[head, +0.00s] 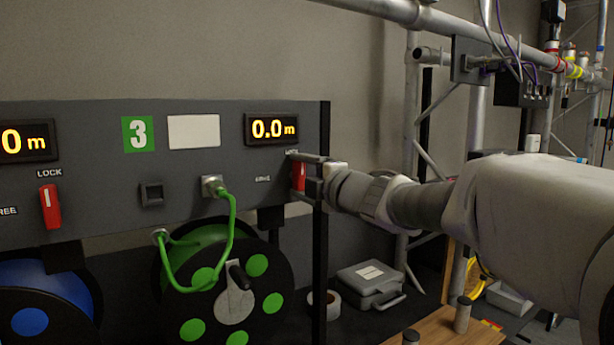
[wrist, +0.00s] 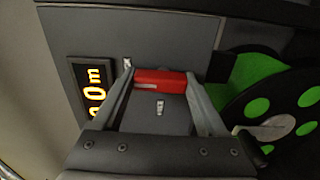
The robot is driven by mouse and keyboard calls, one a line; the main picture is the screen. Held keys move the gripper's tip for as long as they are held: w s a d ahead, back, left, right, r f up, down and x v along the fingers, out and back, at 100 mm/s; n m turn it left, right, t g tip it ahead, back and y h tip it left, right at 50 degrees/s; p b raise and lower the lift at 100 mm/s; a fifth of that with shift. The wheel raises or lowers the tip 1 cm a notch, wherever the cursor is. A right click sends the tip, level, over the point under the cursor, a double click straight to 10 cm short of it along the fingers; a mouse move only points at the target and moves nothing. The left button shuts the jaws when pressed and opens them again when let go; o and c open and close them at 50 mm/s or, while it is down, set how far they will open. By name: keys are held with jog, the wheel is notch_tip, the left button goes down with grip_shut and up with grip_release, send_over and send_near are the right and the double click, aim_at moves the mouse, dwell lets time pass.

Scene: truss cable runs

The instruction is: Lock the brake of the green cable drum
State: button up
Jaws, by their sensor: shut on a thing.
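The green cable drum (head: 256,265) hangs under the grey panel marked 3, with a green cable (head: 232,235) running to a socket on the panel. Its red brake lever (head: 299,178) stands upright at the panel's right end, its white mark towards the LOCK label. The FREE label (head: 262,179) is to its left. My gripper (head: 302,177) is shut on this lever, partly hiding it in the head view. In the wrist view the lever (wrist: 165,83) lies between the two fingertips, and the drum (wrist: 258,72) is at the right.
A display (head: 271,129) above reads 0.0 m. A blue drum (head: 40,305) with its own red lever (head: 50,207) is at the left. A grey case (head: 371,285) and a tape roll (head: 324,303) lie below right. Truss tubes (head: 411,130) stand behind my arm.

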jog(key=o, duration=1.3)
jog(key=shift+s+d, duration=0.1)
jog(key=p+v, duration=0.1)
jog(key=v, duration=1.6)
jog(key=shift+s+d, duration=0.1)
